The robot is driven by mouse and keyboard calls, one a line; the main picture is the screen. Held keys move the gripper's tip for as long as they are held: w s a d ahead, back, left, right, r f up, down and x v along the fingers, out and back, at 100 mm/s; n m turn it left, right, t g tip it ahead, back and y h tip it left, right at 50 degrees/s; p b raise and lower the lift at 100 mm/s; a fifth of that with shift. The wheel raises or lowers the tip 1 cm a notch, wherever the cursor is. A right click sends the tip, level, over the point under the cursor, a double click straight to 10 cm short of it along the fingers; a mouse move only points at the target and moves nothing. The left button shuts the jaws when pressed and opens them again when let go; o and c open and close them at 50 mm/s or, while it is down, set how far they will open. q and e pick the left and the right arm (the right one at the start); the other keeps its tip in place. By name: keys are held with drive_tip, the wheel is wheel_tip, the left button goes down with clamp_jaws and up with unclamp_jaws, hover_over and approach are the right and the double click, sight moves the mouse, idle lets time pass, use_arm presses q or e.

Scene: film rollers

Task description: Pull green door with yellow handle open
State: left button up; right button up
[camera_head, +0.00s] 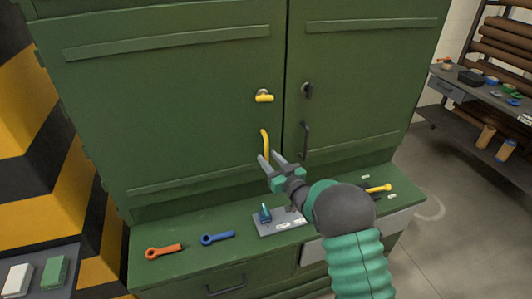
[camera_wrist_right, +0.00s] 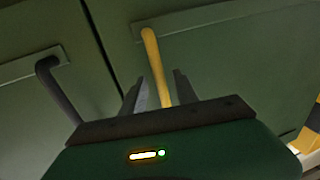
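The green cabinet's left door (camera_head: 180,110) looks closed, level with the right door (camera_head: 360,60) at the seam. A curved yellow handle (camera_head: 265,141) stands upright near its inner edge. A yellow latch knob (camera_head: 264,97) sits above it. My right gripper (camera_head: 269,157) is open at the lower part of the yellow handle. In the right wrist view, the yellow handle (camera_wrist_right: 151,52) runs down between the two parted fingers (camera_wrist_right: 160,82); its lower end is hidden behind the gripper body. I cannot tell whether either finger touches it. My left gripper is not in view.
The right door has a black handle (camera_head: 304,140) close to the right of my gripper. On the ledge below lie an orange wrench (camera_head: 164,252), a blue wrench (camera_head: 217,238), a grey plate (camera_head: 277,224) and a yellow-handled tool (camera_head: 379,188). A striped pillar (camera_head: 45,190) stands left.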

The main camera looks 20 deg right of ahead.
drive_tip(key=shift+x, duration=1.25)
clamp_jaws()
idle(0.4)
